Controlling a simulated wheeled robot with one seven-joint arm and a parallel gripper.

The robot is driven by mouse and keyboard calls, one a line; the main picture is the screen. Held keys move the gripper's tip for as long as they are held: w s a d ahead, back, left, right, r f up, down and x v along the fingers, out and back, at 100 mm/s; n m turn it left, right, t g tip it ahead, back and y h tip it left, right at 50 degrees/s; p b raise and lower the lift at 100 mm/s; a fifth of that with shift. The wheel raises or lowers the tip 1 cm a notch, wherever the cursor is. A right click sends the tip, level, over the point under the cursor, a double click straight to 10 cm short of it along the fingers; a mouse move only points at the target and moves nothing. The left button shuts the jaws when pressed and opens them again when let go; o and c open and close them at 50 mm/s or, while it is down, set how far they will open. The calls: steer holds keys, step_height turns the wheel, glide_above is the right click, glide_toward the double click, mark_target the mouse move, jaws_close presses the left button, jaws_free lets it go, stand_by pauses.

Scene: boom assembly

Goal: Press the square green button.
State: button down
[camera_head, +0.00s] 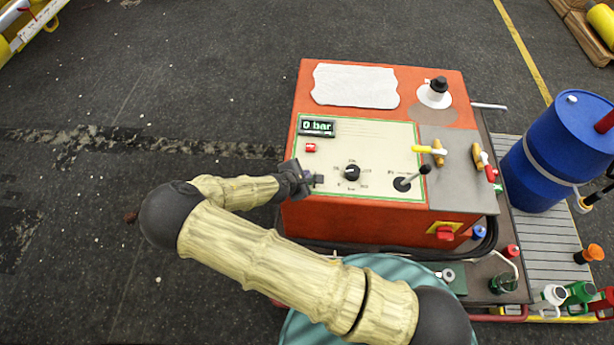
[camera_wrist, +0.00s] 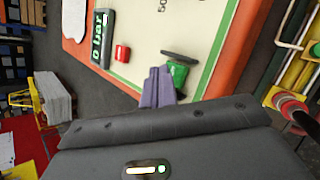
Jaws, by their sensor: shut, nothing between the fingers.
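The square green button (camera_wrist: 178,73) shows in the wrist view on the cream panel, near the panel's edge. A dark flat piece lies just beside it and I cannot tell what it is. My gripper (camera_wrist: 159,70) is shut and empty, its purple-grey fingertips close beside the green button on its left in that view. I cannot tell whether they touch it. In the head view my gripper (camera_head: 319,179) is over the panel's lower left corner and hides the green button.
The orange control box (camera_head: 365,220) carries a 0 bar display (camera_head: 317,127), a red button (camera_head: 310,148), a black knob (camera_head: 352,173) and a black lever (camera_head: 410,181). A red emergency switch (camera_head: 445,233) is on its front. A blue barrel (camera_head: 560,150) stands at the right.

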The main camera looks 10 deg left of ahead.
steer(key=shift+r, duration=0.3)
steer(key=shift+r+p, duration=2.15)
steer(key=shift+r, duration=0.4)
steer(key=s+d+r+m+g+y, duration=0.1)
steer(key=s+d+r+m+g, duration=0.1)
steer(key=s+d+r+m, duration=0.2)
steer(key=s+d+r+m+g+y, duration=0.1)
steer(key=s+d+r+m, duration=0.3)
steer(key=d+r+m, duration=0.7)
steer(key=s+d+r+m+g+y, duration=0.1)
steer(key=s+d+r+m+g, duration=0.2)
steer(key=s+d+r+m, duration=0.2)
steer(key=d+r+m, duration=0.2)
steer(key=d+r, duration=0.2)
steer(key=r, duration=0.1)
steer(key=shift+r+m, duration=0.2)
steer(key=shift+m, duration=0.2)
steer(key=shift+w, duration=0.1)
